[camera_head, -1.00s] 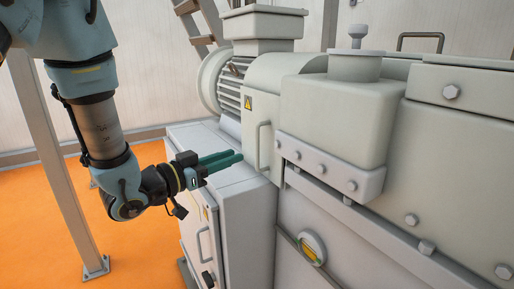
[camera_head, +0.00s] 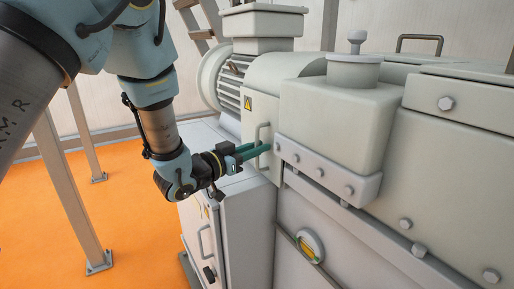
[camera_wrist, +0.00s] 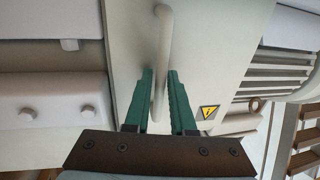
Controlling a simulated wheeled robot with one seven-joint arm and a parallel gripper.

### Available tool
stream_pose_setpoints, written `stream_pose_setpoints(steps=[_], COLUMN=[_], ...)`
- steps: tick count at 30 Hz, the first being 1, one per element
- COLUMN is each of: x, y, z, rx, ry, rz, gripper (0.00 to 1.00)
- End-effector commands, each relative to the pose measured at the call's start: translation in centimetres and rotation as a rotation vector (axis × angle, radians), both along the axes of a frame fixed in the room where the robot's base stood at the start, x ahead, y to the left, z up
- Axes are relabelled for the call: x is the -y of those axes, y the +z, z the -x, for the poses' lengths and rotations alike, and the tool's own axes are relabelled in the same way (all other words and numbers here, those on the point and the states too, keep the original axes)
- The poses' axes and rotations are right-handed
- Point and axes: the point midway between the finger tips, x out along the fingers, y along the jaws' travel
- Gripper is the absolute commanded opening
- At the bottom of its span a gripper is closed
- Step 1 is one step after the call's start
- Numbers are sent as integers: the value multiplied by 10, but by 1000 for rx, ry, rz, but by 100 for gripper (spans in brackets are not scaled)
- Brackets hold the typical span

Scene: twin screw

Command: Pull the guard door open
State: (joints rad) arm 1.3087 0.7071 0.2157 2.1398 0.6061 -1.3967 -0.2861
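The guard door (camera_head: 250,124) is a pale grey panel on the machine, with a yellow warning label. It looks shut. Its upright bar handle (camera_head: 258,133) is also in the wrist view (camera_wrist: 162,40). My gripper (camera_head: 268,149) is at the handle, its green fingers reaching in from the left. In the wrist view, my gripper (camera_wrist: 159,75) has its two fingers apart, one on each side of the handle. A narrow gap shows beside the bar, so it does not look clamped. The handle's lower end is partly hidden by the fingers in the head view.
A bolted flange (camera_head: 325,173) and housing (camera_head: 335,120) stand just right of the door. A lower cabinet (camera_head: 238,225) with its own handle is below my wrist. A finned motor (camera_head: 226,85) is behind.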

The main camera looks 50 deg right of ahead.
Motion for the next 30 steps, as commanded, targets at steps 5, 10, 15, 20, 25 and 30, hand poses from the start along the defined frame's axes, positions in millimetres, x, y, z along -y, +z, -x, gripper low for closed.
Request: stream_pose_setpoints(steps=[5,10,15,20,25,30], x=[0,0,0,0,0,0], y=[0,0,0,0,0,0], z=[0,0,0,0,0,0], rx=[0,0,0,0,0,0], ry=[0,0,0,0,0,0], rz=[0,0,0,0,0,0], gripper=[1,0,0,0,0,0])
